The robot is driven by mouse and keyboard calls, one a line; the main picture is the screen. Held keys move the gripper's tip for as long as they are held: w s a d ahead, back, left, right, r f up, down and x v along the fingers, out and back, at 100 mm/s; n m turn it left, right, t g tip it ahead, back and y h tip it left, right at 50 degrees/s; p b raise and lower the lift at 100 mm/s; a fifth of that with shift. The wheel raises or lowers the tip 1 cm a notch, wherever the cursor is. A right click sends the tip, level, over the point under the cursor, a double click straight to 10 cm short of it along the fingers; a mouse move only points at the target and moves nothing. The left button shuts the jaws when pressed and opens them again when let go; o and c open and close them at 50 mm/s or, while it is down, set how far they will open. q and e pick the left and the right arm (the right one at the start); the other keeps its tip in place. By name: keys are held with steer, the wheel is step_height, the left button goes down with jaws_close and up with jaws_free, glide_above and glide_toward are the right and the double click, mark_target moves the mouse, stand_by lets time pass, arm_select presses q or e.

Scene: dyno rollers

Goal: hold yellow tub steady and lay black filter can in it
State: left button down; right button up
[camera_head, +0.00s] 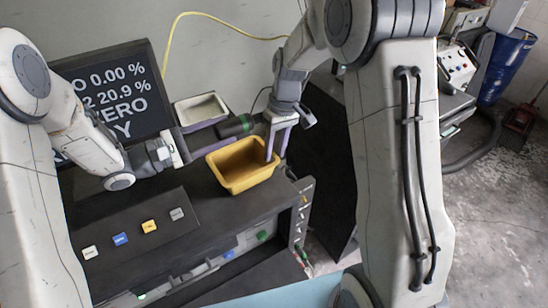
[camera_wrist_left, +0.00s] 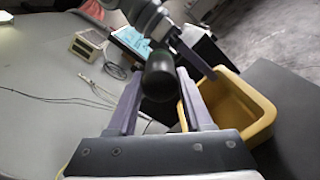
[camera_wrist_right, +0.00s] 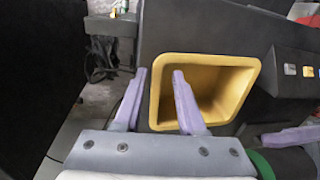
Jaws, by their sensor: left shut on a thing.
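The yellow tub (camera_head: 250,180) stands upright on the dark bench top, its inside looking empty; it also shows in the left wrist view (camera_wrist_left: 252,105) and right wrist view (camera_wrist_right: 215,60). My left gripper (camera_head: 212,130) is shut on the black filter can (camera_head: 236,126), a dark cylinder with a green part. It holds the can above the bench, at the tub's far left side, outside it. The can's rounded end shows between the fingers in the left wrist view (camera_wrist_left: 158,78). My right gripper (camera_wrist_right: 160,78) is open, one finger inside the tub and one outside its wall.
A grey tray (camera_head: 200,108) with a pale inside stands behind the can. A dark display (camera_head: 115,95) stands at the back left. A sloped panel with several coloured buttons (camera_head: 135,235) lies left of the tub. The bench edge is close on the tub's right.

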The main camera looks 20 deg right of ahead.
mark_target(274, 156)
steer(key=shift+s+a+f, duration=0.1)
steer(key=shift+a+f, duration=0.05)
steer(key=shift+f, duration=0.7)
steer(key=shift+a+f, duration=0.1)
steer(key=shift+f, duration=0.75)
